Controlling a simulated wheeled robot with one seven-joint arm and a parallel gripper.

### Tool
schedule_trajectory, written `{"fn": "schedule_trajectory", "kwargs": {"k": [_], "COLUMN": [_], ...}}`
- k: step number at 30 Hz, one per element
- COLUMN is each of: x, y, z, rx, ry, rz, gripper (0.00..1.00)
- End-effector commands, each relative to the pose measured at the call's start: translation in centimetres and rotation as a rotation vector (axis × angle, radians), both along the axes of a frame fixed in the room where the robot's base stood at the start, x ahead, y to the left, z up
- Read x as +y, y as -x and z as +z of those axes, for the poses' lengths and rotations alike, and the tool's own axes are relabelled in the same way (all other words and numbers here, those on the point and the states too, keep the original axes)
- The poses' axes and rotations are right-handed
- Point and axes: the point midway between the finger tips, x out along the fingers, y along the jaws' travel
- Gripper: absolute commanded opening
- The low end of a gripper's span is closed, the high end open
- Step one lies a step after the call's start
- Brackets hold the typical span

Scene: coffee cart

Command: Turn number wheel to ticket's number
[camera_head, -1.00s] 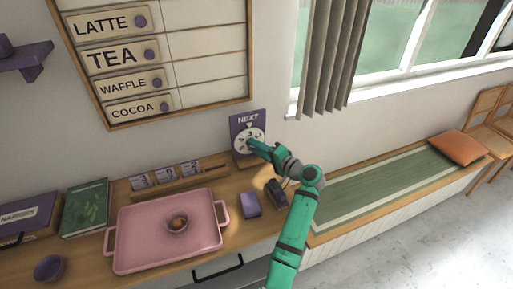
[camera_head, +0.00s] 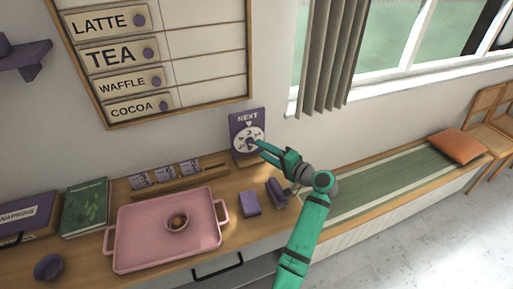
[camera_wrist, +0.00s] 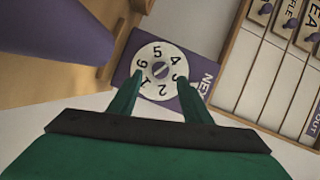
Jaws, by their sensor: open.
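The purple NEXT sign (camera_head: 238,123) stands against the wall at the back of the counter, with a white number wheel (camera_head: 242,139) on its face. In the wrist view the wheel (camera_wrist: 147,82) shows black digits and a grey centre knob (camera_wrist: 160,70). The 3 appears on the side towards the word NEXT, partly beside a finger. My gripper (camera_head: 262,149) is open, just in front of the wheel. In the wrist view my fingers (camera_wrist: 159,80) straddle the knob, apparently without touching it. Several small tickets (camera_head: 164,175) stand in a wooden rack (camera_head: 205,177); their digits are too small to read surely.
A pink tray (camera_head: 128,240) with a small bowl lies in front of the rack. A purple block (camera_head: 250,203) and a dark device (camera_head: 276,192) stand on the counter below my arm. The menu board (camera_head: 200,60) hangs at upper left.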

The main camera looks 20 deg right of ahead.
Motion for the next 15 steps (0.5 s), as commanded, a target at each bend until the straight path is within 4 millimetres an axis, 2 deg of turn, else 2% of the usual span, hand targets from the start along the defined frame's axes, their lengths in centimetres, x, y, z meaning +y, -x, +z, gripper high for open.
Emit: {"fn": "schedule_trajectory", "kwargs": {"k": [6,15], "x": [-1.6,-2.1], "y": [3.4,5.1], "z": [0.4,0.6], "rx": [0.001,0.002], "ry": [0.002,0.0], "rz": [-0.001,0.005], "gripper": [0.45,0.45]}}
